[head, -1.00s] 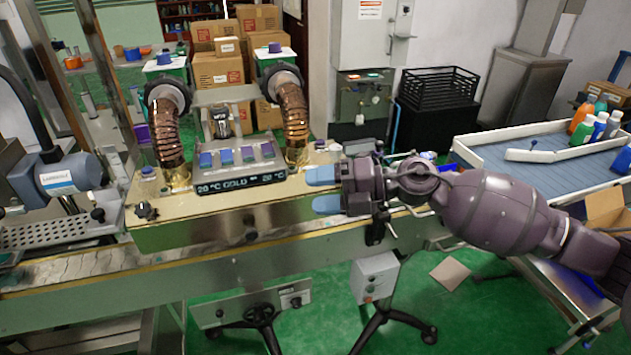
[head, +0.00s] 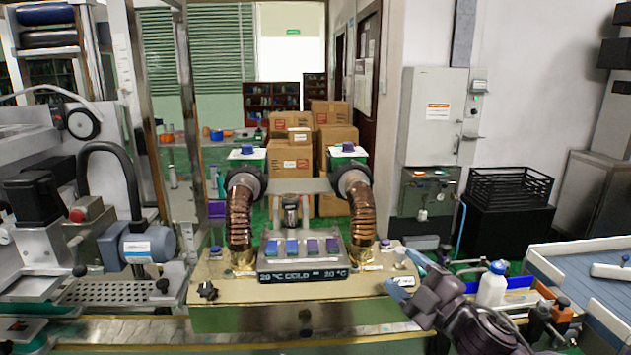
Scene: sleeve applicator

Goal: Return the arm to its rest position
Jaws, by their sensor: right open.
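My right gripper (head: 408,276) shows at the lower right in the head view, with its arm coming in from the lower right corner. Its two blue fingertips are apart, with nothing seen between them. It is over the right end of the sleeve applicator's bench (head: 350,289). The control panel (head: 302,260) with several coloured buttons and a display reading "20 °C COLD" stands left of the gripper, apart from it. Two copper-coloured hoses (head: 240,217) rise on either side of the panel. My left gripper does not show.
A white bottle (head: 492,285) stands just right of my right arm. A blue-grey tray conveyor (head: 592,283) is at the far right. A grey motor (head: 136,246) and machinery fill the left. A black crate (head: 508,188) and cardboard boxes (head: 290,181) stand behind.

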